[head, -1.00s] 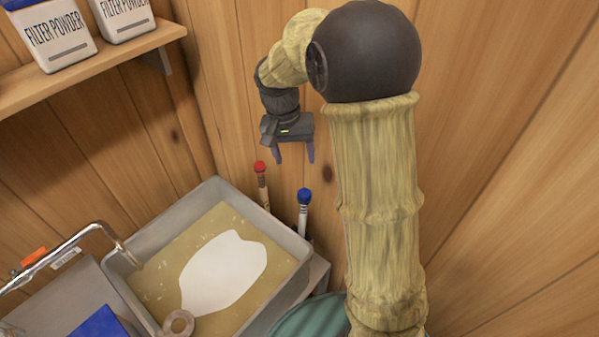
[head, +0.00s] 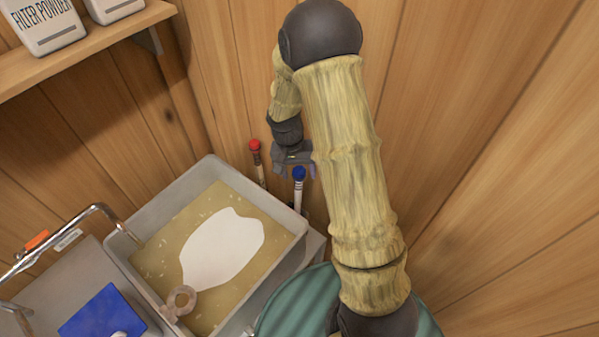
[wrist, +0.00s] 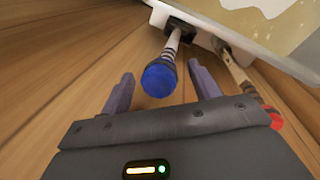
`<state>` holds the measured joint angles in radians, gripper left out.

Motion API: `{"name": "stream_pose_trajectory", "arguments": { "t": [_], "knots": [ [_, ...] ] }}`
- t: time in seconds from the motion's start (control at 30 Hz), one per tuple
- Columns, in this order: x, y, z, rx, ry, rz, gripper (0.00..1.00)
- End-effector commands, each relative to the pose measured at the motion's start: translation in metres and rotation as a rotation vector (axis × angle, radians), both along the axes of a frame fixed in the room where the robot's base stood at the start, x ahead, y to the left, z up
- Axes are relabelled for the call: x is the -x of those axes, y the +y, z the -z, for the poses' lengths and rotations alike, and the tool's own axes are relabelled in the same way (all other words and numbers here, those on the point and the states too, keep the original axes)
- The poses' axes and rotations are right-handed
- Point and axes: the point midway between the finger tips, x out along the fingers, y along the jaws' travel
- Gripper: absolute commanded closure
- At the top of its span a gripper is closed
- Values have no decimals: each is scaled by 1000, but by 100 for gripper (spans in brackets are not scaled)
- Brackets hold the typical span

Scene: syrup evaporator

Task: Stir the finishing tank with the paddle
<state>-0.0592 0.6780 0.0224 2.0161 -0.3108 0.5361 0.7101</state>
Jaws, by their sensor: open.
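The grey finishing tank (head: 302,228) holds amber liquid with a white patch (head: 222,247) on it. Two upright handles stand at its back right edge: one with a red knob (head: 255,146) and one with a blue knob (head: 299,174) on a banded shaft. Their lower ends are hidden, so I cannot tell which is the paddle. My gripper (head: 295,168) is open at the blue knob. In the wrist view, the blue knob (wrist: 158,79) shows between my open fingers, not gripped. The red knob (wrist: 274,118) is outside the right finger.
A blue square (head: 102,314) lies at lower left. Filter powder containers (head: 45,25) stand on a shelf (head: 90,55). Wooden walls are close behind the handles.

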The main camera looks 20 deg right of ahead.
Motion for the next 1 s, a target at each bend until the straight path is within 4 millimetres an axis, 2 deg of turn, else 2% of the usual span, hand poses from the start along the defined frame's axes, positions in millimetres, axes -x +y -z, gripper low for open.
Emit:
{"name": "stream_pose_trajectory", "arguments": {
  "t": [0.2, 0.47, 0.73, 0.77, 1.0],
  "knots": [
    [2, -3, 17, 1, 1, 1, 38],
    [1, -3, 18, 0, 0, 1, 38],
    [1, -3, 18, 0, 0, 0, 89],
    [1, -3, 18, 0, -1, 0, 92],
    [1, -3, 5, 0, -2, 0, 92]
  ]
}}
